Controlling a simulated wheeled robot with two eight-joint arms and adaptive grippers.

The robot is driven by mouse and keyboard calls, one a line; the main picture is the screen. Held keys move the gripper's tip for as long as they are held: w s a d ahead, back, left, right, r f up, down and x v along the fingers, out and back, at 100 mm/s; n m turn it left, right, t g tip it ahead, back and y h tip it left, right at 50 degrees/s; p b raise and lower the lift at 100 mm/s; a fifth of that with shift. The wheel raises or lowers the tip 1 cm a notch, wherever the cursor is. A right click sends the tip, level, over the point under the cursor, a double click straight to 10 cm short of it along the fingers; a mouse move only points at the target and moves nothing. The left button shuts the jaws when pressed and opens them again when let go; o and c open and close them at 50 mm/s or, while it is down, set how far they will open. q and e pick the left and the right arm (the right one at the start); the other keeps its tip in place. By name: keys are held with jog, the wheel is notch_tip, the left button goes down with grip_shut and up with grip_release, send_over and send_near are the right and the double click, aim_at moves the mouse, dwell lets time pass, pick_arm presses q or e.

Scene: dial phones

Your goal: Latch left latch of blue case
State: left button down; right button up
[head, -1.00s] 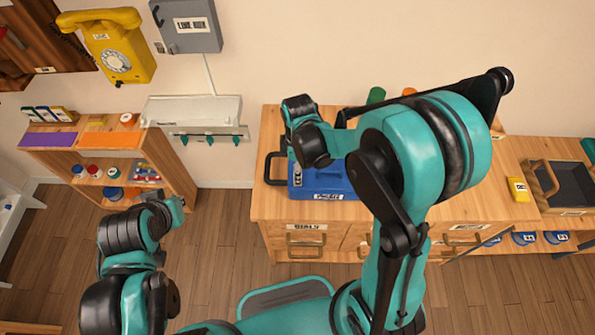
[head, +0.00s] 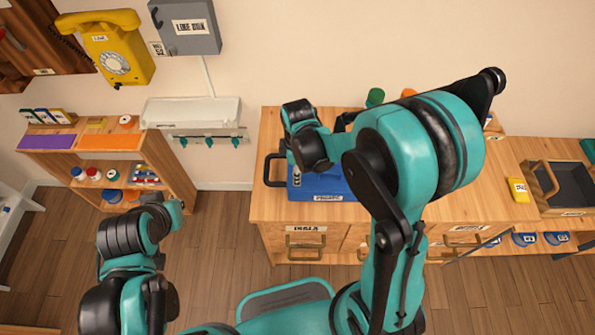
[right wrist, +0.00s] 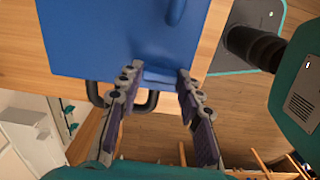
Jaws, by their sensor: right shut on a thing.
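The blue case (head: 330,187) sits on the wooden counter, with its black handle (head: 270,169) at its left side. My right arm covers much of the case in the head view, and its fingertips are hidden there. The handle (right wrist: 150,102) passes beyond the fingers. I cannot make out the left latch clearly. My left gripper (head: 178,204) is over the floor, away from the case; its fingers are unclear.
The counter (head: 265,205) has drawers at its front. A yellow block (head: 518,190) and a dark tray (head: 572,187) stand to the right. A low shelf (head: 168,165) and a yellow wall phone (head: 112,50) are at the left. Floor separates shelf and counter.

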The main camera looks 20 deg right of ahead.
jog(key=m+b, duration=0.1)
jog(key=m, duration=0.3)
jog(key=shift+m, duration=0.3)
jog(key=m, duration=0.4)
jog(key=m+b, duration=0.1)
jog(key=m, duration=0.4)
jog(key=shift+m, duration=1.9)
jog(key=o, duration=1.2)
jog(key=shift+c, duration=0.2)
notch_tip(320, 180, up, 12)
